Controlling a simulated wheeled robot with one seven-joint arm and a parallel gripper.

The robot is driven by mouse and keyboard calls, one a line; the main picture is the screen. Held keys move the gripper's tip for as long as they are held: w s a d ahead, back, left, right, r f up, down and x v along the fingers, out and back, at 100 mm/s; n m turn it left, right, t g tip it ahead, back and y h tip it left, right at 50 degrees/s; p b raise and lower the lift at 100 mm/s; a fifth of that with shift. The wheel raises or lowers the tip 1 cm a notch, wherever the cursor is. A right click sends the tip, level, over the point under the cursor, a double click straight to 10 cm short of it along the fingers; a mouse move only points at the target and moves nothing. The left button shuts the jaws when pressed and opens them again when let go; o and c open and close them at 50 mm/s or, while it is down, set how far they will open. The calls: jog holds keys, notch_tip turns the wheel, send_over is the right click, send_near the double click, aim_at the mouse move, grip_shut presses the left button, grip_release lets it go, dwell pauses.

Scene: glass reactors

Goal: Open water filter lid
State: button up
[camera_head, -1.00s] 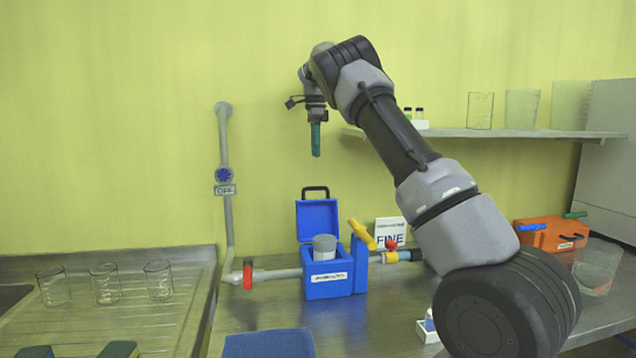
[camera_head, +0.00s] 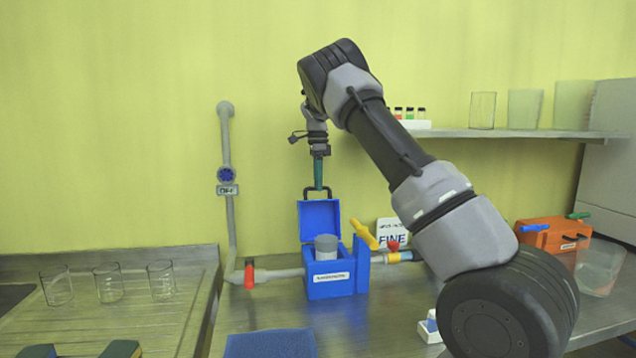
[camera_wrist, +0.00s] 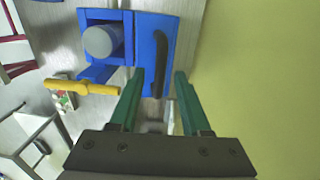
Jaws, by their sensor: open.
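The blue water filter box (camera_head: 331,281) stands on the bench by the wall, with a grey cylinder (camera_head: 326,245) inside. Its blue lid (camera_head: 319,221) stands upright at the back, swung open, with a black handle (camera_head: 317,190) on top. My gripper (camera_head: 318,186) is above the lid, pointing down, fingertips close to the handle. In the wrist view the green fingers of my gripper (camera_wrist: 160,75) are apart and empty. The black handle (camera_wrist: 160,62) lies near and between the fingertips there; whether they touch it I cannot tell. The lid also shows in that view (camera_wrist: 146,40).
A yellow lever (camera_head: 363,234) and a red-knobbed valve (camera_head: 393,246) are right of the box. A pipe with a red valve (camera_head: 249,275) joins on the left. Several glass beakers (camera_head: 108,284) stand far left. A shelf (camera_head: 500,133) is at right, an orange box (camera_head: 552,236) below it.

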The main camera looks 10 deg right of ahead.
grip_shut()
dwell(1.3)
